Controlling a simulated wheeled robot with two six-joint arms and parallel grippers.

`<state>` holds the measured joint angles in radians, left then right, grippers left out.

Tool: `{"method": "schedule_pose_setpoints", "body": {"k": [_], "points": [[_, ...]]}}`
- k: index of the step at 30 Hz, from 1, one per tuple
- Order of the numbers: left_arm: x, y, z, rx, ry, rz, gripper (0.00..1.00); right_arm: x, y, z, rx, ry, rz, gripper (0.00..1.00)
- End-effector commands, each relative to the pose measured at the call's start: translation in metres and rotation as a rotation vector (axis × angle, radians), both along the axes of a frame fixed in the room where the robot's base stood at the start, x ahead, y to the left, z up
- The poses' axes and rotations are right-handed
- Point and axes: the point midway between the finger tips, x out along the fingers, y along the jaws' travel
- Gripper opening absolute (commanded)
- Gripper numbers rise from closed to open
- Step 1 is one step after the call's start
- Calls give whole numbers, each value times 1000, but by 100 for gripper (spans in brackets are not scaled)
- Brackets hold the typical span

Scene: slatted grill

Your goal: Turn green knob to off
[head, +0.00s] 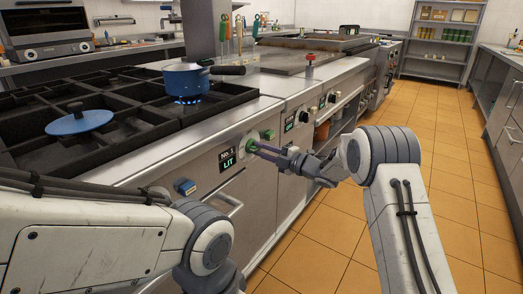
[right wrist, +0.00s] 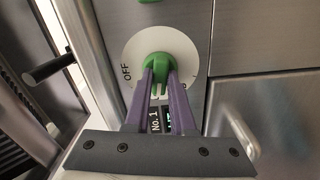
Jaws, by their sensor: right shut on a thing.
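The green knob (head: 252,146) sits on the stove's front panel, right of a display (head: 227,159) reading "No. 1 LIT". In the right wrist view the green knob (right wrist: 158,62) sits on a pale round dial (right wrist: 180,47), with the word OFF on the dial's left side. My right gripper (head: 262,148) is shut on the knob; its purple fingers (right wrist: 160,76) close on either side of the knob's grip. The grip points down in that view, away from OFF. My left arm enters at the lower left, but its gripper is out of view.
A blue pot (head: 188,80) stands over a blue flame. A blue lid (head: 79,122) lies on the black grate. Open tiled floor (head: 330,235) lies right.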

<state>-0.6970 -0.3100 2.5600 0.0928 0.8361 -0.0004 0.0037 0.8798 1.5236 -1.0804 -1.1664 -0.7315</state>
Motion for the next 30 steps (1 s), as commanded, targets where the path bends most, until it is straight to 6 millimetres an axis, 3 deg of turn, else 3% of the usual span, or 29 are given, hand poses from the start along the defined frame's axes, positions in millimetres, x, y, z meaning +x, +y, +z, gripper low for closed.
{"method": "schedule_pose_setpoints", "body": {"k": [8, 30], "points": [[0, 0, 17, 0, 0, 0, 50, 0, 0, 2, 91, 128, 0, 0], [0, 0, 73, 0, 0, 0, 50, -1, 0, 2, 499, 691, 1, 0]]}}
